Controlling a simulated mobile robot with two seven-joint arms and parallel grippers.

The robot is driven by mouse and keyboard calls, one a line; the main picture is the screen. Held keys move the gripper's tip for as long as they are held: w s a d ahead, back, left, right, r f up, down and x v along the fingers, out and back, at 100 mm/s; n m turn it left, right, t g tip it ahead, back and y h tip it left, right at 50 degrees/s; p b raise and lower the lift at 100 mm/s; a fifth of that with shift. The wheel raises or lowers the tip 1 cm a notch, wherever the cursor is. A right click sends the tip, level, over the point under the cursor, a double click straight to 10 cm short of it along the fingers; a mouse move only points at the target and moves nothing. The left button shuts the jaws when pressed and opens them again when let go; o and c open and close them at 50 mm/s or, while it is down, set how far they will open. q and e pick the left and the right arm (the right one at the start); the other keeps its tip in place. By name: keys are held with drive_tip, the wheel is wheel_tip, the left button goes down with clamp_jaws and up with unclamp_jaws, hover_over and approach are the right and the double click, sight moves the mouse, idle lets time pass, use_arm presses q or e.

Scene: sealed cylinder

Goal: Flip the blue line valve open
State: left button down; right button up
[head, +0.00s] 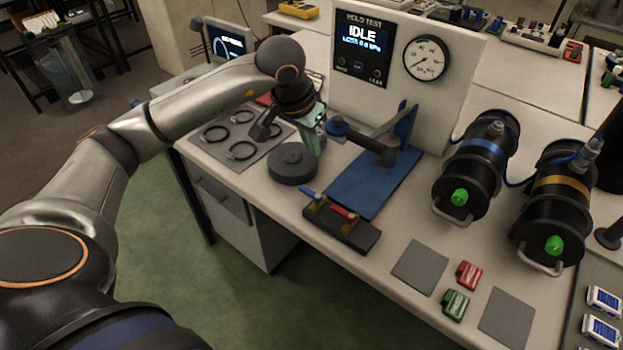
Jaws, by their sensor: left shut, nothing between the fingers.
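The valve block (342,226) is a black base near the front edge of the bench, with brass-coloured fittings. The blue valve lever (309,193) is on its left and the red lever (342,211) on its right. Both levers look slanted down to the right; I cannot tell open from closed by this. My left gripper (316,142) is shut and empty, above and behind the blue lever, apart from it. It is beside the round black disc and the blue stand. Its fingertips are small and partly hard to make out. My right gripper is not in view.
A round black disc (292,164) and a blue stand with an arm (372,186) are close to the gripper. A grey mat (238,158) holds several rings. The test panel (461,97) reads IDLE.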

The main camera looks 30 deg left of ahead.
sight(310, 194)
use_arm(q)
drive_tip(key=x, duration=1)
drive_tip(key=shift+d+f, duration=0.15)
drive_tip(key=shift+f, duration=0.05)
drive_tip(key=shift+s+r+p, duration=0.1)
drive_tip(key=shift+s+p, duration=0.15)
drive_tip(key=shift+s, duration=0.35)
drive_tip(key=shift+s+r+p, duration=0.15)
drive_tip(key=shift+s+p, duration=0.1)
drive_tip(key=shift+s, duration=0.4)
drive_tip(key=shift+s+a, duration=0.25)
drive_tip(key=shift+s, duration=0.5)
